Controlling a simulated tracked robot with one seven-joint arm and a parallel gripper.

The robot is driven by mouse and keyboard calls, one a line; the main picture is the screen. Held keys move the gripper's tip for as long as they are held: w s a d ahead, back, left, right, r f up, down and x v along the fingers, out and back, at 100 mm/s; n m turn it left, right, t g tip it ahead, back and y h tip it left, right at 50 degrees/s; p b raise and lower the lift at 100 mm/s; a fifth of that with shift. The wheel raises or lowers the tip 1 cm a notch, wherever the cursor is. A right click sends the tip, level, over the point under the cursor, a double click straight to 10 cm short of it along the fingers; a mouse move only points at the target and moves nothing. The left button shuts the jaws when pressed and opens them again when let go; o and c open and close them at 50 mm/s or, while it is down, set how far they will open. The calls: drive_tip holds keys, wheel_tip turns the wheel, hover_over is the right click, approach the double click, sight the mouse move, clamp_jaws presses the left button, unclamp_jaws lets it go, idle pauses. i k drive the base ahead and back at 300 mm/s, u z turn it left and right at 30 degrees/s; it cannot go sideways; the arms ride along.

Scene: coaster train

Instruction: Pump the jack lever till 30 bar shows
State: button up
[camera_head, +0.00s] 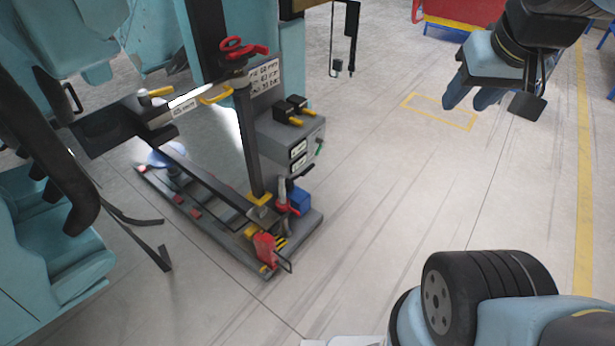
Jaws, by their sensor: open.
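A grey box (305,132) on the stand's post carries two small pale displays (298,154); their figures are too small to read. Below it, low on the stand, is a short upright pale rod with a red part (283,203), beside a blue block (301,200). A red piece (265,249) stands at the front end of the base. I cannot tell for sure which of these is the jack lever. My gripper (469,104) hangs at the upper right, open and empty, well apart from the stand.
The stand's base (300,238) lies on the floor. Teal coaster seats (50,235) and a hanging strap (150,243) are at left. Floor between stand and gripper is clear.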

sight(309, 167)
drive_tip(key=z, duration=0.65)
drive_tip(key=i, duration=1.65)
drive_tip(key=u, duration=0.65)
drive_tip(key=k, duration=0.9)
drive_tip(key=u, duration=0.25)
drive_tip(key=i, duration=0.9)
drive_tip(key=z, duration=0.15)
